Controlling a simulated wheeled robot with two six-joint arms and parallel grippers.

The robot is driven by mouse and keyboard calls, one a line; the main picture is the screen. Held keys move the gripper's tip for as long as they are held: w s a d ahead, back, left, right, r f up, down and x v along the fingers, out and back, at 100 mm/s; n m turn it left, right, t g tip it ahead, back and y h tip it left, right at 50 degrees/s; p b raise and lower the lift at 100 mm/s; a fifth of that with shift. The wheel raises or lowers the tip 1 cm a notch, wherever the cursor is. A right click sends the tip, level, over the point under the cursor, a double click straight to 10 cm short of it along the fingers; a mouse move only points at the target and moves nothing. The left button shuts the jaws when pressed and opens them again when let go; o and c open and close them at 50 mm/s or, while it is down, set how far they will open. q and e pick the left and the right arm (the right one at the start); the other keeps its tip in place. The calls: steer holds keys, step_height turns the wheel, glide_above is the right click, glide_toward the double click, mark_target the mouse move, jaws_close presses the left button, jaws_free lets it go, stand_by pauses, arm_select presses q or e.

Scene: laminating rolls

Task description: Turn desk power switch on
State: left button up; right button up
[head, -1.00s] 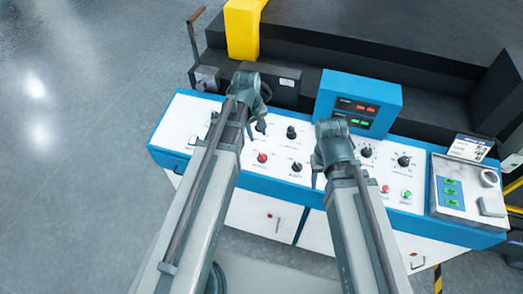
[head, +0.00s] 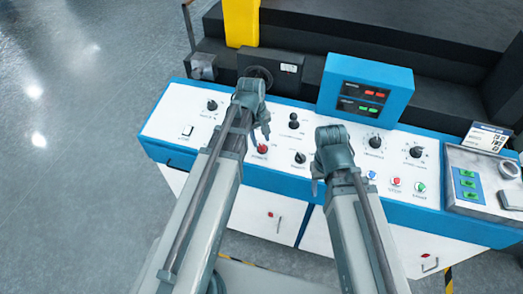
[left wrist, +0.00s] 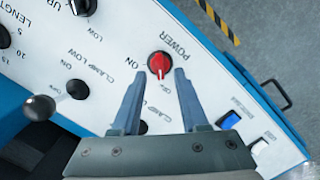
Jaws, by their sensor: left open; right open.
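The power switch is a red rotary knob on the white sloped panel, labelled POWER with an ON mark beside it. The knob (head: 262,149) shows just below my left gripper (head: 259,134) in the head view. In the left wrist view the red knob (left wrist: 159,64) lies just beyond and between the fingertips of the open left gripper (left wrist: 160,80). I cannot tell whether the fingers touch it; its white pointer line points down in that view. My right gripper (head: 317,184) is open and empty over the panel's middle, clear of the red knob.
Black clamp knobs (left wrist: 75,90) sit near the power switch. A blue display box (head: 366,88) stands behind the panel, and a grey control box (head: 486,178) lies at the right. Stop and start buttons (head: 408,185) are right of my right gripper.

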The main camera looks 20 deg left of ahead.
mark_target(262, 146)
arm_select(q)
step_height(262, 146, down, 4)
steer(key=shift+w+d+r+b, duration=0.15)
steer(key=shift+r+b, duration=0.1)
steer(key=shift+b, duration=0.9)
arm_select(e)
step_height(262, 146, down, 4)
steer(key=shift+r, duration=0.25)
arm_select(q)
jaws_close()
